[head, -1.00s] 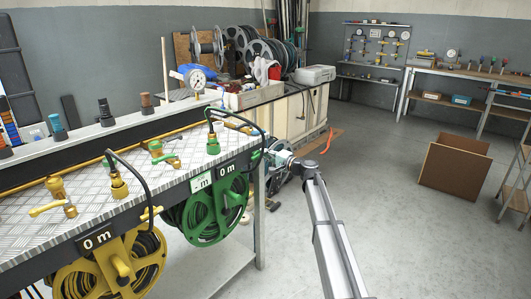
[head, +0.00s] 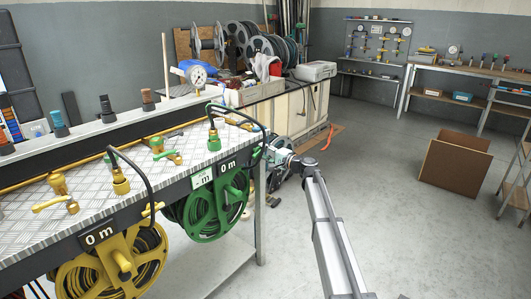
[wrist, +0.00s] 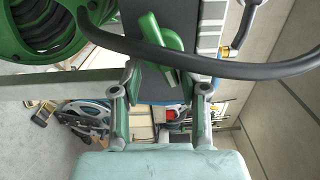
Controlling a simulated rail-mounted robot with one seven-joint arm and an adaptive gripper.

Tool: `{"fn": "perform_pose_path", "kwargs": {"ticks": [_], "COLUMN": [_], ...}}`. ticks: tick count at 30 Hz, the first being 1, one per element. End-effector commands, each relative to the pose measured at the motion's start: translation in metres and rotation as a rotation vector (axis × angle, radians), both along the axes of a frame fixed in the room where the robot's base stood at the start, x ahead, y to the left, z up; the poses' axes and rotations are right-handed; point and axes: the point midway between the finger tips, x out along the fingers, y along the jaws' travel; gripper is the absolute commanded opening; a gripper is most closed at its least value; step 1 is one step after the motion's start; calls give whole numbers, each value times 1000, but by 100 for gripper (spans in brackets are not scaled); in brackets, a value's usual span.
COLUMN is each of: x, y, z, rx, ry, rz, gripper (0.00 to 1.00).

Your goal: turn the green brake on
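The green brake lever (wrist: 167,42) shows in the wrist view on a dark panel, ahead of my gripper. A thick black hose crosses in front of part of it. In the head view a bit of green at the panel's right end (head: 256,157) may be the brake, partly hidden by my gripper. My gripper (wrist: 160,90) is open and empty, its two fingers apart below the lever in the wrist picture, with no clear contact. In the head view my gripper (head: 279,152) is at the right end of the bench. The green hose reel (head: 210,212) hangs under the bench.
A yellow reel (head: 120,262) hangs left of the green one. Brass and green taps stand on the metal bench top (head: 105,190). A black hose (head: 258,125) loops over the bench's right end. Open floor lies between.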

Motion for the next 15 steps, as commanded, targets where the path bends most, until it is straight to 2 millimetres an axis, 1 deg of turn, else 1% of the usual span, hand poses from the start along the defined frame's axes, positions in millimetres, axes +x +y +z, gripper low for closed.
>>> {"fn": "perform_pose_path", "kwargs": {"ticks": [10,15], "x": [2,-9], "y": [-4,-18], "z": [2,2], "rx": [2,2], "ry": [-1,-1], "rz": [-5,-6], "gripper": [43,43]}}
